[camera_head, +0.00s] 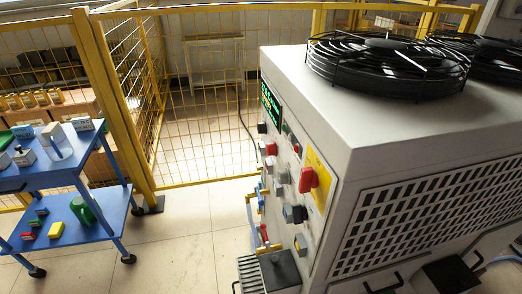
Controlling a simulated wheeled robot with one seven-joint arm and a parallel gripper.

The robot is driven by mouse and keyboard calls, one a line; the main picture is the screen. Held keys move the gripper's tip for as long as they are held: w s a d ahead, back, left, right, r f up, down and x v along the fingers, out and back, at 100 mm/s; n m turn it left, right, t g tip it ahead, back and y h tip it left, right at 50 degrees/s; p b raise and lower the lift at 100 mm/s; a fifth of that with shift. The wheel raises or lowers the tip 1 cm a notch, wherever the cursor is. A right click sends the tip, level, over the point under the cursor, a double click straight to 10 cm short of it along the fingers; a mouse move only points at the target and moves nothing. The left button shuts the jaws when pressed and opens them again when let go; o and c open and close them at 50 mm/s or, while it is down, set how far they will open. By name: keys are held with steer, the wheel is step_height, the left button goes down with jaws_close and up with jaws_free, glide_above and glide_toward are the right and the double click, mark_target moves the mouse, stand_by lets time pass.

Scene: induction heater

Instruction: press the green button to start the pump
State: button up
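The grey-white induction heater cabinet (335,115) stands on the right, its control panel turned to the left and seen at a steep slant. A dark display (271,106) with green characters is at the panel's upper far end. Below it are several small knobs and buttons, among them a red one (271,149). A large red rotary switch (308,180) sits on a yellow plate (321,177). At this slant and size I cannot tell which control is the green button. My gripper is not in view.
A blue two-shelf cart (62,183) with small items stands at the left. Yellow mesh fencing (205,110) closes off the back. Black fan guards (388,62) top the cabinet. A dark box (280,270) juts out low at its front. Tiled floor (190,235) between cart and cabinet is clear.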

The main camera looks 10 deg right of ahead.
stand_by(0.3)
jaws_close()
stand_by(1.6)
